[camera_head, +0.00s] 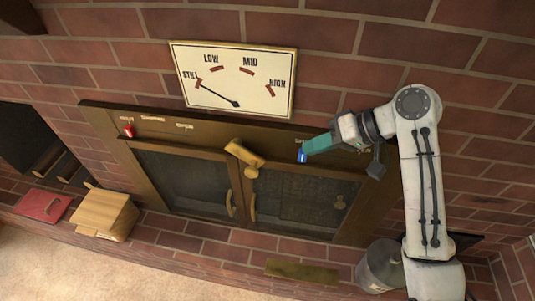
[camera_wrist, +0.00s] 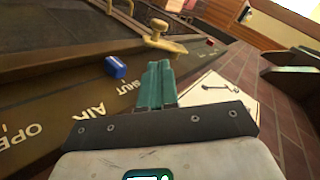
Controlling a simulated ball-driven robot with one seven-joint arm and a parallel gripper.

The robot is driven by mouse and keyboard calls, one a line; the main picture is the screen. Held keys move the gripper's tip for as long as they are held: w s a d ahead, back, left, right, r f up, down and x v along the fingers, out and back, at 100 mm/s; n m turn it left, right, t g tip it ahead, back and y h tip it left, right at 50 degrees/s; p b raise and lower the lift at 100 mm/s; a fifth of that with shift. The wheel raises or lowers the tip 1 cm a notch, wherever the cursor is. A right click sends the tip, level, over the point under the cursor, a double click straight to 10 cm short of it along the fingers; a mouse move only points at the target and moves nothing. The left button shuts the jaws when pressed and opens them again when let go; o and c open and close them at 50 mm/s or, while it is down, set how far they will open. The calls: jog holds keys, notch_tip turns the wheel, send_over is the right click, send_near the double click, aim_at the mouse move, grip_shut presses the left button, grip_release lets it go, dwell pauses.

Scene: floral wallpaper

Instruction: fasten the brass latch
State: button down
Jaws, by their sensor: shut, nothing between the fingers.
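The brass latch (camera_head: 243,153) sits at the top middle of the fireplace's double glass doors, above where they meet. It is tilted, running from upper left to lower right. It also shows in the wrist view (camera_wrist: 160,40), beyond my fingertips. My gripper (camera_head: 306,149) is to the right of the latch and apart from it, in front of the upper frame bar. Its teal fingers (camera_wrist: 159,68) are shut together with nothing between them. The left door (camera_head: 185,180) and right door (camera_head: 300,198) look closed.
A blue slider (camera_head: 302,157) is close to my fingertips on the frame, by the AIR and SHUT lettering. A red knob (camera_head: 128,131) is at the frame's left. A gauge (camera_head: 235,80) above points to STILL. A wooden block (camera_head: 105,213) and metal bucket (camera_head: 381,268) stand below.

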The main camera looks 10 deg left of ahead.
aim_at(257, 171)
jog(key=m+p, duration=0.1)
jog(key=m, duration=0.3)
jog(key=m+p, duration=0.1)
jog(key=m, duration=0.1)
jog(key=shift+s+a+f+p, duration=0.1)
jog(key=shift+s+f+p, duration=0.05)
jog(key=shift+s+p, duration=0.2)
jog(key=shift+a, duration=0.1)
jog(key=p+x, duration=0.2)
jog(key=x, duration=1.1)
jog(key=shift+s+a+f, duration=0.1)
jog(key=shift+a+f, duration=0.05)
jog(key=shift+f, duration=0.3)
